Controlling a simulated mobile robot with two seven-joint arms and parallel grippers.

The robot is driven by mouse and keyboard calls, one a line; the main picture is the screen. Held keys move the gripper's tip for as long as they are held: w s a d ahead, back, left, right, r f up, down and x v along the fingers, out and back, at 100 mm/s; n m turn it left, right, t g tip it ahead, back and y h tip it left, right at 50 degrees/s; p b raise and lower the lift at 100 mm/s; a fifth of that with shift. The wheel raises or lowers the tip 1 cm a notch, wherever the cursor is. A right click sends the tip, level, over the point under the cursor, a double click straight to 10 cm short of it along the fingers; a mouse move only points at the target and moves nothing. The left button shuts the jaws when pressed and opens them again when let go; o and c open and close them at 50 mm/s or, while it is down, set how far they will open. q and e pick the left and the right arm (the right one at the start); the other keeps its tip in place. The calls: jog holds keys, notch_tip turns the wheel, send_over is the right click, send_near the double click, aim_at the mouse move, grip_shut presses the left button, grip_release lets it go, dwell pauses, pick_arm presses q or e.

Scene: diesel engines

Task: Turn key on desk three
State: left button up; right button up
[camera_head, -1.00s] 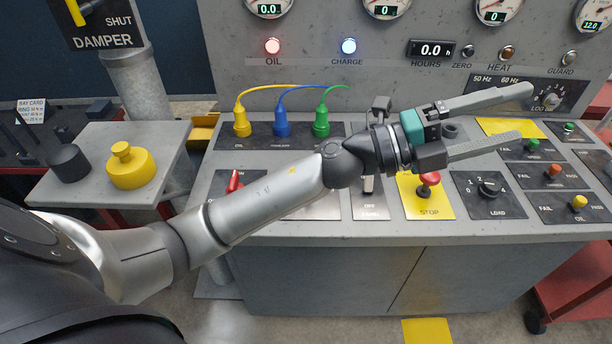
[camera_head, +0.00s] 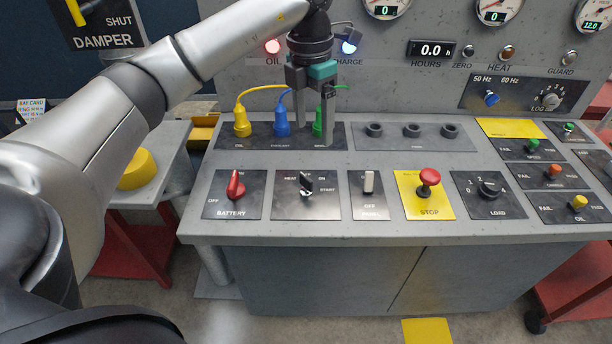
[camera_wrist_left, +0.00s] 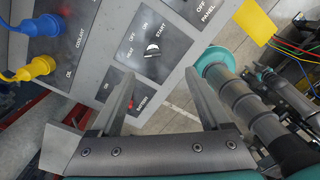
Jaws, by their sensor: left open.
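The dark key (camera_head: 306,183) stands in the switch plate (camera_head: 322,210) marked HEAT, ON and START, on the sloped desk front between the battery switch and the panel switch. In the left wrist view the key (camera_wrist_left: 152,48) shows just beyond the fingertips, slightly left of centre. My left gripper (camera_head: 312,138) is open and empty, fingers pointing down, over the row of coloured plugs behind the key. Its two fingers also show apart in the left wrist view (camera_wrist_left: 163,78). It is clear of the key. My right gripper is out of view.
Yellow (camera_head: 241,122), blue (camera_head: 281,122) and green plugs with cables stand behind the key, close to the left fingers. A red battery switch (camera_head: 236,185), white panel switch (camera_head: 368,182) and red stop button (camera_head: 429,177) flank it. The gauge wall rises behind.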

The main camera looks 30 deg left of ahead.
aim_at(306, 177)
pick_arm(q)
jog(key=shift+y, duration=0.3)
jog(key=f, duration=0.5)
jog(key=a+f+b, duration=0.1)
jog(key=f, duration=0.8)
jog(key=shift+s+a+f, duration=0.15)
jog(key=shift+a+f, duration=0.05)
jog(key=shift+f, duration=0.15)
grip_shut()
